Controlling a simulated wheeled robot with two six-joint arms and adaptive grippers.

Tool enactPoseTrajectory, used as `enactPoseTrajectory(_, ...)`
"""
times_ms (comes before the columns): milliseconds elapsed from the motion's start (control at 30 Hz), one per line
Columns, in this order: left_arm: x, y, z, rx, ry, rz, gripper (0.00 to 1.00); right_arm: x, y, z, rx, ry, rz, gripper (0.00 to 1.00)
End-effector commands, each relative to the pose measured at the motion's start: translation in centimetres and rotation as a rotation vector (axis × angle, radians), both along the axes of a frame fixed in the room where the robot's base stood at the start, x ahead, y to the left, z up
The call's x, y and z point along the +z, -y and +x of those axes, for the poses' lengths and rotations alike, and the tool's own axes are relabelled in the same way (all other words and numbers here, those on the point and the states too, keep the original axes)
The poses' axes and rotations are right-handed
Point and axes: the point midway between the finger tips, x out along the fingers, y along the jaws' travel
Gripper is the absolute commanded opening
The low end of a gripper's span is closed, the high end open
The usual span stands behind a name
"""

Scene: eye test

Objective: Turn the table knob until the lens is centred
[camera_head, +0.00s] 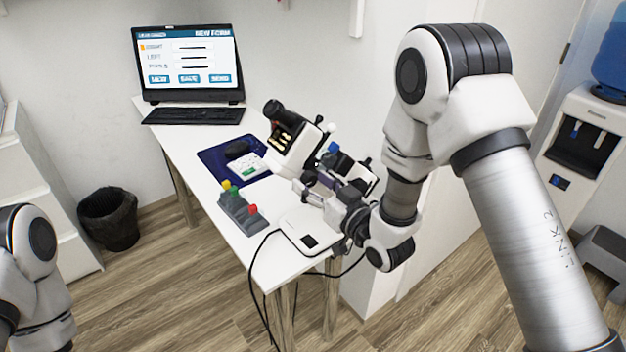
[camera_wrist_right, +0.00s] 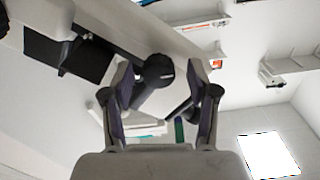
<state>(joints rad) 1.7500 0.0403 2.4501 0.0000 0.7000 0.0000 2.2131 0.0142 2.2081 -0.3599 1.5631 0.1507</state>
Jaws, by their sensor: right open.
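A white and black lens instrument (camera_head: 290,140) with a dark eyepiece stands on the white table (camera_head: 215,165). My right gripper (camera_head: 312,190) is at its near right side, and the gripper hides part of the instrument's base. In the right wrist view, a round black knob (camera_wrist_right: 154,70) on the instrument lies between the spread fingers of my right gripper (camera_wrist_right: 158,92). The fingers are open; I cannot tell whether either one touches the knob. The lens and its centring cannot be made out. Only a part of my left arm shows at the left edge; its gripper is out of view.
A monitor (camera_head: 187,62) and black keyboard (camera_head: 195,115) stand at the table's far end. A blue mat (camera_head: 215,160) and a grey rack (camera_head: 238,213) with coloured tops lie nearer. Black cables hang off the front edge. A bin (camera_head: 108,220) and water dispenser (camera_head: 572,150) stand on the floor.

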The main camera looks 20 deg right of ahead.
Motion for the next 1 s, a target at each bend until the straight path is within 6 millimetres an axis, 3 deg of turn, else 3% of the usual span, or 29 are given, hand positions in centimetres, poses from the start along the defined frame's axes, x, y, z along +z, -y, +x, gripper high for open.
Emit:
enactPoseTrajectory(233, 0.02, 0.01, 0.01, 0.0, 0.0, 0.0, 0.44, -0.04, -0.1, 0.29, 0.0, 0.0, 0.001, 0.59)
enactPoseTrajectory(267, 0.02, 0.01, 0.01, 0.0, 0.0, 0.0, 0.44, -0.03, -0.1, 0.29, 0.0, 0.0, 0.001, 0.52)
enactPoseTrajectory(400, 0.02, 0.0, 0.0, 0.0, 0.0, 0.0, 0.44, -0.04, -0.1, 0.27, 0.0, 0.0, 0.001, 0.02)
enactPoseTrajectory(433, 0.02, 0.0, 0.0, 0.0, 0.0, 0.0, 0.44, -0.04, -0.1, 0.27, 0.0, 0.0, 0.001, 0.0)
enactPoseTrajectory(1000, -0.52, 0.0, 0.01, 0.0, 0.0, 0.0, 0.44, -0.05, -0.11, 0.26, 0.0, -0.06, 0.166, 0.0)
